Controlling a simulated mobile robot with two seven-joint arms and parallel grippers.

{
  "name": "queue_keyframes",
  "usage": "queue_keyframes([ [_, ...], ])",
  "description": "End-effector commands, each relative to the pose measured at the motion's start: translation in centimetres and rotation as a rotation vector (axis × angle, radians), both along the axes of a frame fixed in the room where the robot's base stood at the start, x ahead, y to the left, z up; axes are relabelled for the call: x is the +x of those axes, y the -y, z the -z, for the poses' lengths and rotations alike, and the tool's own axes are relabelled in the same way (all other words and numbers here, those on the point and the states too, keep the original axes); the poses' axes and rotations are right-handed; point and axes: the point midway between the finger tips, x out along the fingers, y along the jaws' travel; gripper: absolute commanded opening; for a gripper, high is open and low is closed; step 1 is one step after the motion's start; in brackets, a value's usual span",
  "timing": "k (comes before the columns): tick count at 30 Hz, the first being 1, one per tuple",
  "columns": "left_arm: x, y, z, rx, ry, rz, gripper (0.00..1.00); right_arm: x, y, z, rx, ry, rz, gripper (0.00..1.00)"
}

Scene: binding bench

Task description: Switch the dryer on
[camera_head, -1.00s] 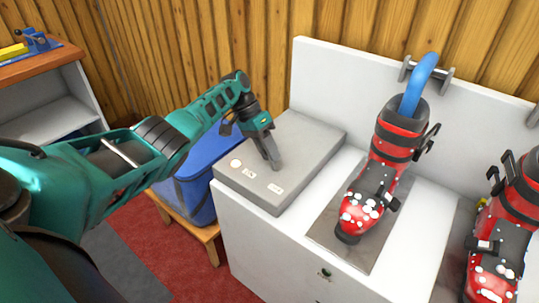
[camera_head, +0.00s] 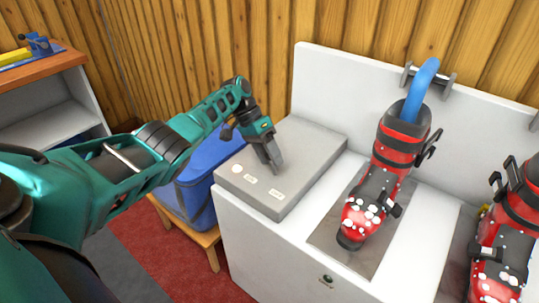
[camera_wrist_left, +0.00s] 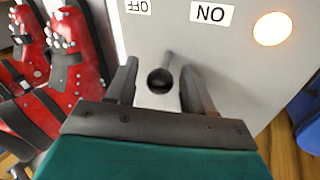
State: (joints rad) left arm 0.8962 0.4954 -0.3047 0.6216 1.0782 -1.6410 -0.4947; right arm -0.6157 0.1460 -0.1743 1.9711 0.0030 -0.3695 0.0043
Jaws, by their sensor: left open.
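The dryer's grey control box (camera_head: 305,150) sits on the left end of the white dryer top. Its face carries a round pale lamp (camera_wrist_left: 272,28), an ON label (camera_wrist_left: 211,14) and an OFF label (camera_wrist_left: 138,6), upside down in the wrist view. A lever with a black ball knob (camera_wrist_left: 160,80) stands out from the box. My left gripper (camera_head: 275,167) is over the box, open, with its fingers (camera_wrist_left: 158,88) on either side of the knob. Gaps show between knob and fingers. In the head view the gripper hides the lever. My right gripper is out of view.
A blue bin (camera_head: 190,190) is left of the dryer on a wooden stool. A wooden-topped shelf (camera_head: 45,72) stands farther left.

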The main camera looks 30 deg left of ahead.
Motion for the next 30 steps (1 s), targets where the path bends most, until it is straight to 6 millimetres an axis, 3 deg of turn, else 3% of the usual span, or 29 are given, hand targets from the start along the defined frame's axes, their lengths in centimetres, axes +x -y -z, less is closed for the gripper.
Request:
queue_keyframes([
  [5, 0.1, -1.1, -1.9, 0.001, 0.004, -0.002, 0.52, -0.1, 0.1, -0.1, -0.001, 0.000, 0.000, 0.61],
  [18, 0.1, -5.8, -9.5, 0.000, 0.004, -0.001, 0.52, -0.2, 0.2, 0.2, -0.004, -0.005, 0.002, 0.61],
  [30, 0.1, -6.7, -11.0, 0.000, 0.002, 0.000, 0.52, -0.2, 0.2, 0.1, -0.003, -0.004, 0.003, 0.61],
])
